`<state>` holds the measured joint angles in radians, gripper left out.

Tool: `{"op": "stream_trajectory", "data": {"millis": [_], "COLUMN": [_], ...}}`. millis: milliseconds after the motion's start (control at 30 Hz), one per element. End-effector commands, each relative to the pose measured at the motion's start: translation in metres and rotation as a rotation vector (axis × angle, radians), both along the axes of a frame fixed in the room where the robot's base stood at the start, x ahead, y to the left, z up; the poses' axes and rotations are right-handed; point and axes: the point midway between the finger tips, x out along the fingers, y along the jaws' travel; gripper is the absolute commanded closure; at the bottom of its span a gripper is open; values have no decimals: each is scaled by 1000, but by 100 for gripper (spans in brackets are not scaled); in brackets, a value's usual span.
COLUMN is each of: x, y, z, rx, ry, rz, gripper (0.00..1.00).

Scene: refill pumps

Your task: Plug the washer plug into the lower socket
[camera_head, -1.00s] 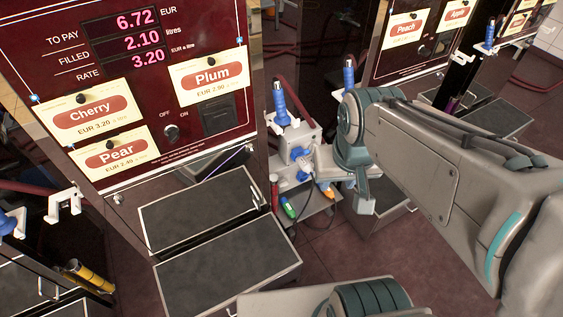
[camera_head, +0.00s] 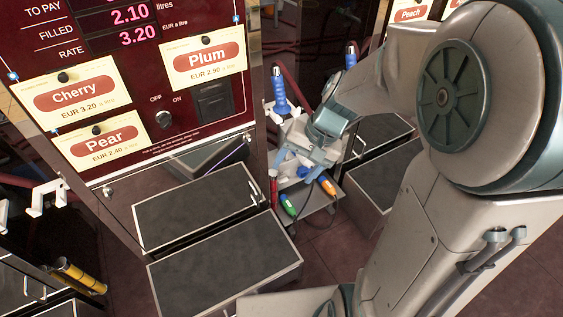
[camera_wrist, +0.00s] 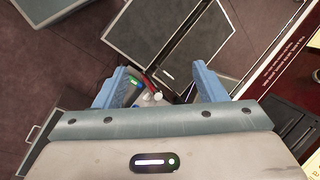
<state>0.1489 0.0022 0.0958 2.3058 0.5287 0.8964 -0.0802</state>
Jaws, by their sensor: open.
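My gripper (camera_head: 291,165) is open, with its pale blue fingers pointing down over a small shelf unit between two machines. In the wrist view the open gripper (camera_wrist: 157,86) has its fingers either side of small green, red and white things, and none is visibly held. On the shelf in the head view are a green-ended piece (camera_head: 288,206), an orange-ended piece (camera_head: 327,186) and a red piece (camera_head: 273,190). I cannot tell which, if any, is the washer plug. The lower socket cannot be made out; the gripper hides part of the unit.
The dark red pump machine (camera_head: 190,60) with fruit cards stands left of the unit. Two dark-topped steps (camera_head: 195,208) jut out below it, and another box (camera_head: 375,170) stands right. A blue nozzle (camera_head: 280,92) stands upright behind my gripper. Some floor (camera_head: 325,245) is clear.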

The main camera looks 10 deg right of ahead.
Motion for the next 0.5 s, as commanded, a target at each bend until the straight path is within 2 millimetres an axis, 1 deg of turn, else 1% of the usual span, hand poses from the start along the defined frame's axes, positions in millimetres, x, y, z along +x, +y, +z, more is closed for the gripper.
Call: {"op": "stream_trajectory", "data": {"millis": [33,267,300,367,400,467,500], "x": [13,71,82,97,107,123,133], "y": [4,23,24,26,27,27,27], "z": [-27,-105,-119,-141,-156,-179,-195], "rx": [52,297,341,404,447,509,550], "ry": [36,150,167,192,209,233,247], "rz": [-41,-236,-278,-336,-379,-444,-489], "gripper": [35,35,35,35,35,35,35]}}
